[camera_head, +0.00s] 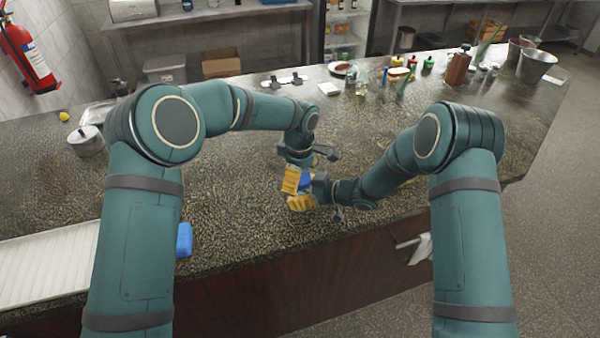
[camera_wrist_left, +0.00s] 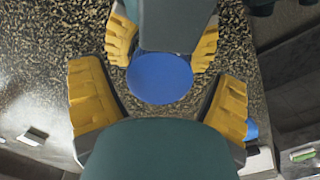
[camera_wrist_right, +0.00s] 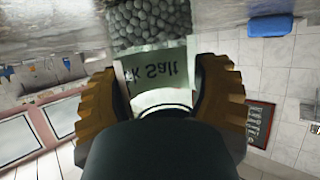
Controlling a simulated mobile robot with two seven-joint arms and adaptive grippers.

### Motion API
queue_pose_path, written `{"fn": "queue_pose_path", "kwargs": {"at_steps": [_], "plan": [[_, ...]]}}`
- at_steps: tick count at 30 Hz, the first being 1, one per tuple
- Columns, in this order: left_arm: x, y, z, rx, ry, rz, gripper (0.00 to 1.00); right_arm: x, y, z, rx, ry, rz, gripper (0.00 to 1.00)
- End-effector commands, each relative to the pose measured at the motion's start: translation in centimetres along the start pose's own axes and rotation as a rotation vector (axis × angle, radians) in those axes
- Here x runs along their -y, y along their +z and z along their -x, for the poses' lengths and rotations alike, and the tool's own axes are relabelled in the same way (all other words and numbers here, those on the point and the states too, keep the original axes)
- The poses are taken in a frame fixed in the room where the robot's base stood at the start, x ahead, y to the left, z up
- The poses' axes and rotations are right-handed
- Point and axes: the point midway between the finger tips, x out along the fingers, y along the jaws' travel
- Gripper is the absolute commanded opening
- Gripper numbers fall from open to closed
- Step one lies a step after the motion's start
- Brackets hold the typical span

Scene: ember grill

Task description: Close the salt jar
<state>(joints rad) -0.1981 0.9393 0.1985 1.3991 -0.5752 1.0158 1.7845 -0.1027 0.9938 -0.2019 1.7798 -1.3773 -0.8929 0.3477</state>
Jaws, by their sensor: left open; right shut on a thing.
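The salt jar (camera_wrist_right: 155,62) is in the right wrist view, with a label reading "Salt" upside down and grey grains showing inside. My right gripper (camera_wrist_right: 165,90) is shut on the jar, one yellow finger on each side. In the left wrist view, a round blue lid (camera_wrist_left: 160,78) lies face-on at the jar's place. My left gripper (camera_wrist_left: 160,100) is open, its yellow fingers spread wide on either side of the lid, apart from it. In the head view both grippers meet low over the counter around a blue patch (camera_head: 306,181). How the lid sits on the jar is hidden.
The dark speckled counter (camera_head: 250,225) is bare around the grippers. A blue block (camera_head: 184,240) lies near its front edge. A lidded metal pot (camera_head: 86,141) stands at left, a white ribbed tray (camera_head: 45,268) at front left. Bottles and bowls stand at the back right.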

Motion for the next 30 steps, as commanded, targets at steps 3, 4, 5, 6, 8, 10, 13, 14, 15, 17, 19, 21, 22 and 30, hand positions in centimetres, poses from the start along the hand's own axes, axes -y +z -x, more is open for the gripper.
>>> {"fn": "queue_pose_path", "kwargs": {"at_steps": [3,4,5,6,8,10,13,14,15,17,19,21,22,30], "plan": [[0.0,0.0,0.01,0.0,0.0,0.0,0.89,-0.01,0.0,0.0,0.0,0.0,0.0,0.0],[0.0,0.0,0.01,0.0,0.0,0.0,0.89,-0.01,0.0,0.0,0.0,0.0,0.0,0.0],[0.0,0.0,0.02,0.0,0.0,0.0,0.88,-0.01,0.0,0.0,0.0,0.0,0.0,0.0],[0.0,-0.01,0.02,0.0,0.0,0.0,0.74,-0.01,0.0,0.0,0.0,0.0,0.0,0.0],[0.0,-0.01,0.03,0.0,0.0,0.0,0.52,-0.01,-0.01,0.0,0.0,0.0,0.0,0.0],[0.0,-0.01,0.03,0.0,0.0,0.0,0.28,-0.01,-0.01,0.0,0.0,0.0,0.0,0.0],[-0.01,-0.01,0.04,0.0,0.0,0.0,0.15,-0.01,0.0,0.0,0.0,0.0,0.0,0.0],[-0.01,-0.02,0.04,0.0,0.0,-0.001,0.15,-0.01,-0.01,0.0,0.0,0.0,0.0,0.0],[-0.01,-0.01,0.05,0.0,0.0,-0.008,0.15,-0.01,0.0,0.0,0.0,0.0,0.0,0.0],[-0.01,-0.02,0.05,0.0,0.0,-0.039,0.15,-0.01,0.0,0.0,0.0,0.0,0.0,0.0],[-0.01,-0.02,0.05,0.0,0.001,-0.112,0.15,-0.01,-0.01,0.0,0.0,0.0,0.0,0.0],[-0.01,-0.02,0.05,-0.001,0.001,-0.214,0.14,-0.01,-0.01,0.0,0.0,0.0,0.0,0.0],[-0.01,-0.03,0.05,-0.001,0.001,-0.261,0.14,-0.01,-0.01,0.0,0.0,0.0,0.0,0.0],[0.0,-0.03,0.03,-0.001,0.001,-0.569,0.14,-0.01,0.0,0.01,0.0,0.0,0.0,0.0]]}}
